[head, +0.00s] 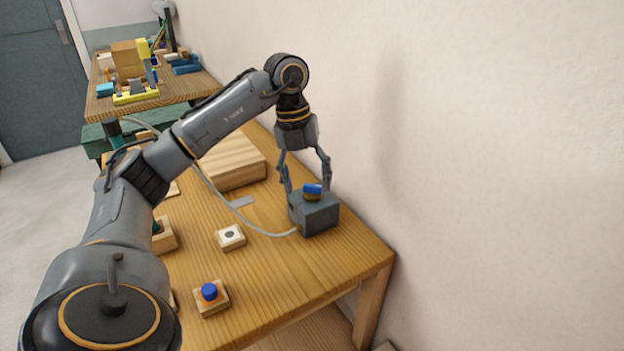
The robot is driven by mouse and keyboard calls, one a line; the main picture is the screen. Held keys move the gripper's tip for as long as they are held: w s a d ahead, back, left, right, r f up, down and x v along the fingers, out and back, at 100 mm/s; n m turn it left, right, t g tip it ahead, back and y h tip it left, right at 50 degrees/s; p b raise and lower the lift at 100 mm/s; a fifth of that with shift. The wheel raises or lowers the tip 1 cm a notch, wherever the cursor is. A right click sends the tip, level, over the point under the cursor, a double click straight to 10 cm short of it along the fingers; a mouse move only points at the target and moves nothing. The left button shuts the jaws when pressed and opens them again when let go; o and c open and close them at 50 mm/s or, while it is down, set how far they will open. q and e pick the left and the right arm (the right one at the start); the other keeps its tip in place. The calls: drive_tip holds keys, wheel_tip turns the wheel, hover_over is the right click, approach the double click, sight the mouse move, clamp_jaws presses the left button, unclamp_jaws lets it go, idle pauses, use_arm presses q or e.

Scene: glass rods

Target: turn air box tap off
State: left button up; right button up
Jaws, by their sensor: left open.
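The air box (316,216) is a dark grey block near the right edge of the wooden table, close to the wall. Its tap (312,190) sits on top, with a blue handle over a yellowish base. My left gripper (306,190) points down over the box, its two fingers open on either side of the tap. I cannot tell whether a finger touches the tap or the box. A pale hose (265,232) runs from the box's left side across the table. My right gripper is not in view.
A wooden block with a blue knob (209,292) and one with a white plate (230,236) stand at the front. A large wooden block (234,163) lies behind. The wall (480,180) is close on the right. A second table (195,82) with several objects stands farther back.

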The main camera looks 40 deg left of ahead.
sight(312, 185)
use_arm(q)
wheel_tip(312, 185, up, 6)
drive_tip(key=w+a+m+t+y, duration=0.2)
drive_tip(key=t+y, duration=0.1)
drive_tip(key=y, duration=0.1)
drive_tip(key=shift+n, duration=0.3)
drive_tip(key=p+x, duration=0.1)
drive_tip(key=x, duration=1.2)
drive_tip(key=shift+w, duration=0.1)
drive_tip(key=c, duration=1.1)
drive_tip(key=shift+c, duration=0.2)
